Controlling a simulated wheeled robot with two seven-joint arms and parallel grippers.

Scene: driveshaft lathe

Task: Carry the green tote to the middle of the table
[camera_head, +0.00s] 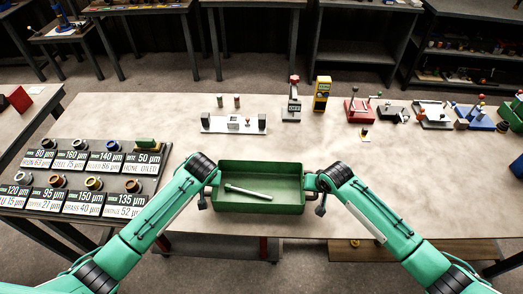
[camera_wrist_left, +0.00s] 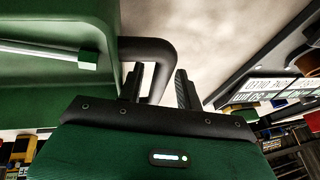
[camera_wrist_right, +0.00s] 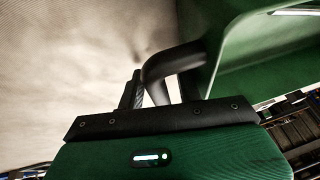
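The green tote (camera_head: 262,207) rests near the front edge of the table, with a pale rod (camera_head: 248,192) lying slanted inside it. My left gripper (camera_head: 211,186) is at its left handle. In the left wrist view the dark curved handle (camera_wrist_left: 158,52) passes between the spread fingers (camera_wrist_left: 159,88), with a gap showing beside it. My right gripper (camera_head: 316,187) is at its right handle. In the right wrist view that handle (camera_wrist_right: 172,66) also lies between the spread fingers (camera_wrist_right: 160,92). The tote's underside is hidden.
A row of small devices, including a yellow one (camera_head: 322,94), runs along the back right. Labelled plates with rings (camera_head: 85,180) fill the left end.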

